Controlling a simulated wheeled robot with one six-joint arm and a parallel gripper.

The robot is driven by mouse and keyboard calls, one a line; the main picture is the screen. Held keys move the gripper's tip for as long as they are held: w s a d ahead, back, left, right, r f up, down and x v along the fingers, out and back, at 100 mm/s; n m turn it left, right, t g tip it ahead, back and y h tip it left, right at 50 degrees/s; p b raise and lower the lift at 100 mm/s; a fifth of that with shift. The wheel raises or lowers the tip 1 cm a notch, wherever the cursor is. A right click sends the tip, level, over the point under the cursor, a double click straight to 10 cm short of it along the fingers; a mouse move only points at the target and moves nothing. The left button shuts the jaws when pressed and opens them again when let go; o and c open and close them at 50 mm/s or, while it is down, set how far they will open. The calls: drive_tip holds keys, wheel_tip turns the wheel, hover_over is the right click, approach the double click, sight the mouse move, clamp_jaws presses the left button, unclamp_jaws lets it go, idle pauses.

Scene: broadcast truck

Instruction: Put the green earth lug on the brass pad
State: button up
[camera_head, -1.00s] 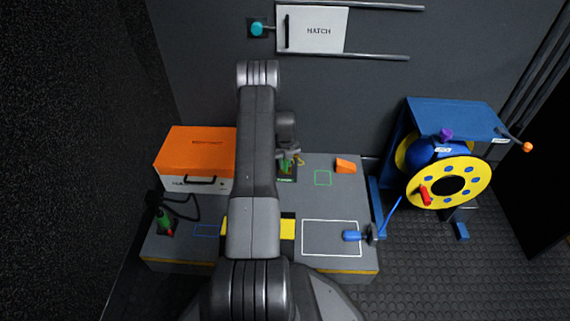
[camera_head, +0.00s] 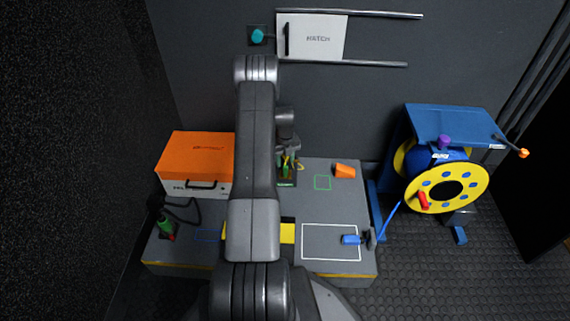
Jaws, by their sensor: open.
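My gripper (camera_head: 289,158) is above the back of the grey bench, beside my arm, and is open. A small green piece (camera_head: 285,171), seemingly the earth lug, stands just below the fingers on a dark plate (camera_head: 287,184) with a green label. A bit of yellow (camera_head: 300,166) shows right beside it. I cannot tell whether the fingers touch the green piece. I cannot make out the brass pad; my arm hides part of the bench.
An orange-topped case (camera_head: 197,159) stands at the bench's left, with a green connector (camera_head: 166,228) in front. An orange wedge (camera_head: 344,171) and a blue connector (camera_head: 351,239) lie to the right. A yellow cable reel (camera_head: 436,197) stands beyond. A green outlined square (camera_head: 322,182) is bare.

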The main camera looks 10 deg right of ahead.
sight(285, 165)
wheel_tip(285, 165, up, 8)
drive_tip(key=p, duration=0.2)
drive_tip(key=shift+f, duration=0.2)
idle(0.6)
